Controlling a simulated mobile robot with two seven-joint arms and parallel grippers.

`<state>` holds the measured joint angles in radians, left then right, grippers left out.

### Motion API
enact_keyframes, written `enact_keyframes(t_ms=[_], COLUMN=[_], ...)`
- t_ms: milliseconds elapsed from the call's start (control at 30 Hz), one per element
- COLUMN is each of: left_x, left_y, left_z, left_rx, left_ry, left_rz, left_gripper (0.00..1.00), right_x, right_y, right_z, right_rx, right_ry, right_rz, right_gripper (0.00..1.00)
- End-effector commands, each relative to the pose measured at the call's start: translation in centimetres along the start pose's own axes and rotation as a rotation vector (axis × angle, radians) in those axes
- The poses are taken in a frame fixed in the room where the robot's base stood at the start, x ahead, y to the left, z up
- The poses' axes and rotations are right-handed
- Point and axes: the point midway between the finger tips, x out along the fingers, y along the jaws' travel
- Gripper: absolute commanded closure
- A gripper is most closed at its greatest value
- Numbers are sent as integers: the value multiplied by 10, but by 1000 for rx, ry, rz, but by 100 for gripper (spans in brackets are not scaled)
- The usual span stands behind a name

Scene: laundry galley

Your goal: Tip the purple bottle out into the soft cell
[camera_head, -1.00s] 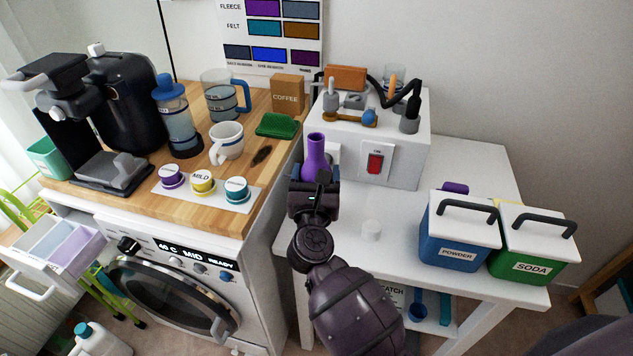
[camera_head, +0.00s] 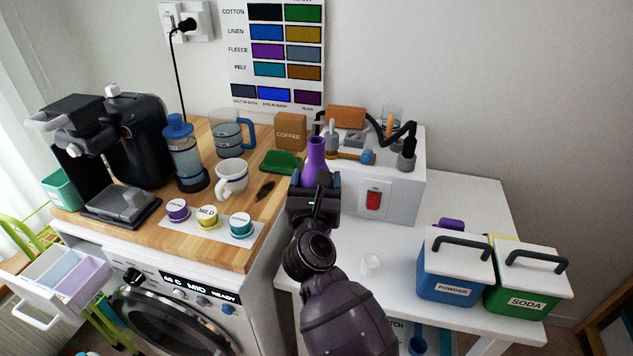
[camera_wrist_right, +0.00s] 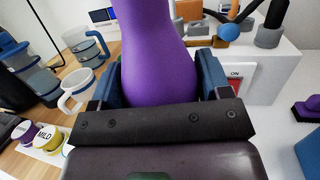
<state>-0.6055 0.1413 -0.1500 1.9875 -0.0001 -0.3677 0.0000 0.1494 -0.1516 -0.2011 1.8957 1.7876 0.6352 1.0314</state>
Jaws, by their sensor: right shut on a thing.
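The purple bottle (camera_head: 315,157) is upright in my right gripper (camera_head: 314,190), held in front of the grey-white box on the side table. The right wrist view shows its purple body (camera_wrist_right: 158,65) between the blue jaws. The pulled-out drawer (camera_head: 50,310) of the washing machine is at the far left, well away from the bottle. It has a pale compartment (camera_head: 52,266) and a lilac compartment (camera_head: 82,279). I cannot read any label marking the soft cell. My left gripper is out of view.
A wooden counter (camera_head: 190,236) holds a coffee machine (camera_head: 82,145), a white mug (camera_head: 231,179) and small pots between bottle and drawer. A white box with a red switch (camera_head: 373,201) stands behind my right arm. Powder (camera_head: 455,268) and soda (camera_head: 521,283) tubs stand at right.

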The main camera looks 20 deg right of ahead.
Motion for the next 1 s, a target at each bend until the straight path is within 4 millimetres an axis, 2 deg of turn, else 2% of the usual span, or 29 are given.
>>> enact_keyframes(t_ms=[33, 300, 333, 567, 767, 1000], left_x=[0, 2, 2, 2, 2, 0], left_y=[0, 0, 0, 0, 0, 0], left_z=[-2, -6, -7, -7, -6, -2], left_rx=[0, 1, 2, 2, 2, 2], left_ry=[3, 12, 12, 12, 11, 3], left_rz=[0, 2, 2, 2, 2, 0], left_gripper=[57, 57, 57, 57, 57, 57], right_x=[0, 0, 0, 0, -3, -20], right_y=[0, 0, 0, 6, 12, -2], right_z=[0, 0, 0, 6, 23, 23], right_rx=[0, 0, 0, 9, 21, 33], right_ry=[-1, -1, -1, -2, -5, -3], right_rz=[0, 0, 0, 46, 138, 269], right_gripper=[57, 98, 100, 100, 100, 100])
